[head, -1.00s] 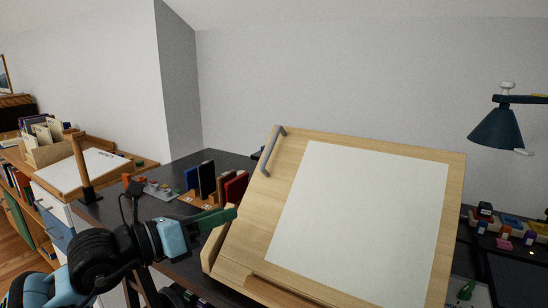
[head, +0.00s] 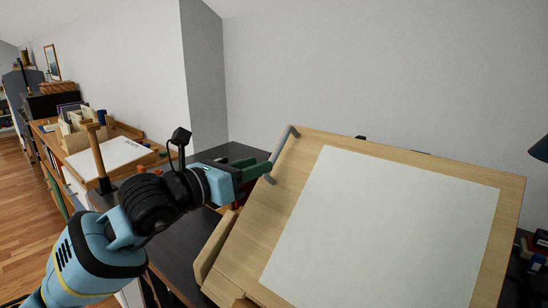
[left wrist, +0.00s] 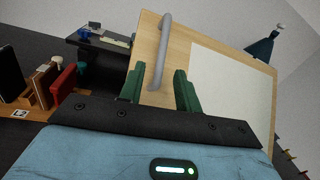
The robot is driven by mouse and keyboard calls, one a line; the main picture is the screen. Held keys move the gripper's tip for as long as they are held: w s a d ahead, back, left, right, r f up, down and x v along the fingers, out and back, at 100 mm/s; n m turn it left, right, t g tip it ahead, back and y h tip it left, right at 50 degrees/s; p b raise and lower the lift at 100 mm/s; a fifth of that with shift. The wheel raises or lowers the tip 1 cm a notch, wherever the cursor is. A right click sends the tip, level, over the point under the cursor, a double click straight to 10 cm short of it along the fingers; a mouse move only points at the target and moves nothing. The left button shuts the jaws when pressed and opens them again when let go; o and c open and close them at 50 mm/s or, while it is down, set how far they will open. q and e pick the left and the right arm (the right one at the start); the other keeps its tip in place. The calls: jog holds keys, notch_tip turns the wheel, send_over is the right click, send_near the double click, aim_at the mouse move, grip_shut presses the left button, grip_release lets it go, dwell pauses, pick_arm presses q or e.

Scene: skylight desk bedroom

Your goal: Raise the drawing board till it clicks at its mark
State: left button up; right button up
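The drawing board (head: 285,216) is a pale wooden panel tilted up on the desk, with a white sheet (head: 385,230) on it. A grey bar handle (head: 284,152) is fixed near its upper left edge; it also shows in the left wrist view (left wrist: 162,55). My left gripper (head: 262,171) has green fingers and is at the handle's lower end. In the left wrist view the fingers (left wrist: 160,91) are apart, with the handle's lower end between them and gaps showing on both sides. No click mark can be made out. My right gripper is not in view.
The dark desk (head: 178,255) runs under and left of the board. A row of books (left wrist: 45,82) stands close to the left gripper. A wooden side shelf with a white sheet (head: 105,157) is at the left. A dark lamp (head: 540,148) hangs at the right.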

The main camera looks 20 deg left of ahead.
aim_at(274, 155)
pick_arm(q)
jog(key=shift+p+x, duration=0.4)
jog(key=shift+x, duration=2.55)
grip_shut()
